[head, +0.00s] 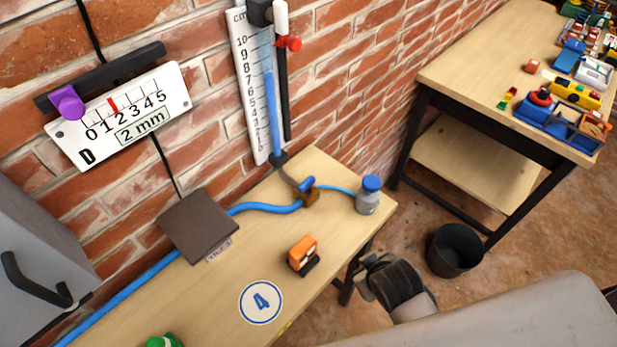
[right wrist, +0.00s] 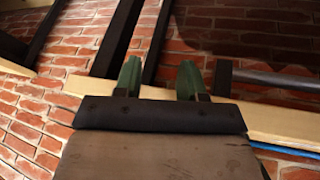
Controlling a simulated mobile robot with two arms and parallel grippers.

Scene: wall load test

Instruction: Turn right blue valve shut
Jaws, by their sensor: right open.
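The blue valve (head: 307,185) is a small brass fitting with a blue handle on the wooden bench (head: 330,165), below the water-level tube. A thick blue hose (head: 270,209) reaches it from the left, and a thin blue tube (head: 335,188) runs right to a grey bottle with a blue cap (head: 369,196). My right gripper (head: 372,268) is beyond the bench's right edge, lower right of the valve and apart from it. In the right wrist view its two green fingers (right wrist: 159,80) stand apart with nothing between them. The valve is not clear there. My left gripper is not in view.
An orange-and-black object (head: 302,256), a dark square plate (head: 198,226) and a round "4" label (head: 261,303) are on the bench. A ruler scale (head: 250,85) and a gauge (head: 125,115) hang on the brick wall. A black bin (head: 453,250) stands right, below a second table (head: 470,75).

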